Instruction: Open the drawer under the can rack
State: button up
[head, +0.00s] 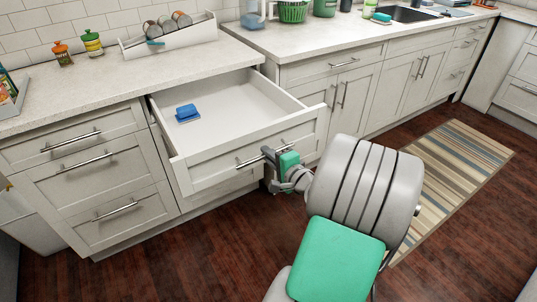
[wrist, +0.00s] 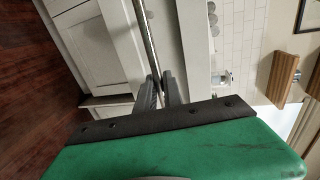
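The white can rack (head: 190,39) stands on the counter with several cans lying in it. The drawer (head: 240,104) below that counter is pulled well out, with its inside in view. Its long metal bar handle (head: 249,162) is on the drawer front and also shows in the wrist view (wrist: 147,42). My gripper (head: 268,154) is at the right part of this handle. In the wrist view my gripper's fingers (wrist: 161,88) are on both sides of the bar, close against it. The fingertips are small and partly hidden in the head view.
A blue block-like thing (head: 187,113) lies in the drawer. Closed drawers (head: 95,180) stand to the left and closed cabinets (head: 350,100) to the right. Two bottles (head: 92,43) stand on the counter. A striped rug (head: 455,170) lies on the otherwise clear wooden floor at right.

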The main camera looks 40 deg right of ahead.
jog(key=o, duration=0.4)
jog(key=shift+o, duration=0.2)
jog(key=s+r, duration=0.1)
jog(key=s, duration=0.6)
jog(key=shift+s+a+r+p, duration=0.15)
jog(key=shift+s+r+p, duration=0.1)
jog(key=shift+s+p, duration=0.1)
jog(key=shift+a, duration=0.1)
jog(key=a+n+p, duration=0.1)
jog(key=w+a+n+g+y+p, duration=0.1)
jog(key=a, duration=0.1)
jog(key=w+a+n+g+y+p, duration=0.1)
jog(key=a, duration=0.1)
jog(key=shift+w+r+n, duration=0.1)
jog(key=shift+r+n, duration=0.25)
jog(key=shift+n, duration=0.05)
jog(key=a+r+n+g+y+p, duration=0.1)
jog(key=a+n+g+y+p, duration=0.1)
jog(key=a+n+g+p, duration=0.55)
jog(key=s+a+r+n+g+h+p, duration=0.1)
jog(key=s+a+r+n+p, duration=0.1)
jog(key=s+a+r+n, duration=0.1)
jog(key=s+a+r+n+g+h+p, duration=0.2)
jog(key=s+a+r+n+p, duration=0.1)
jog(key=r, duration=0.6)
jog(key=s+a+n, duration=0.1)
jog(key=s+a, duration=0.1)
jog(key=a, duration=0.1)
jog(key=shift+s+a+r, duration=0.2)
jog(key=shift+a+r, duration=0.15)
